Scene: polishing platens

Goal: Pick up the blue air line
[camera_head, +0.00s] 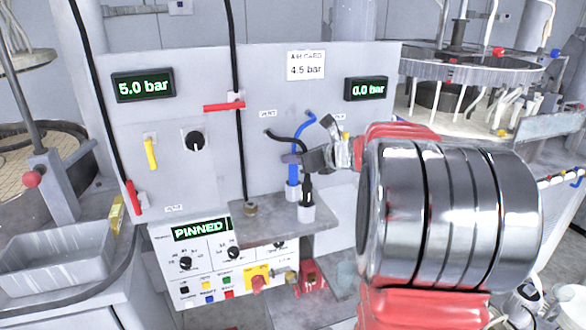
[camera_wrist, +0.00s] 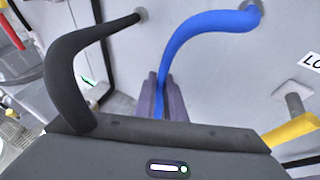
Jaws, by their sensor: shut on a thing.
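In the wrist view the blue line (camera_wrist: 200,28) runs down between the two purple-grey fingers of my gripper (camera_wrist: 164,98). My gripper (camera_head: 291,158) is shut on the upright part of the line, above the fitting. The line still reaches the panel at its upper end. The lower part of the line is hidden by my gripper body in the wrist view.
A black hose (camera_head: 287,138) curves close beside my gripper; it also shows at left in the wrist view (camera_wrist: 67,75). The shelf (camera_head: 265,231) is below. The panel has a 5.0 bar display (camera_head: 143,85), a 0.0 bar display (camera_head: 367,89) and a yellow lever (camera_head: 150,153).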

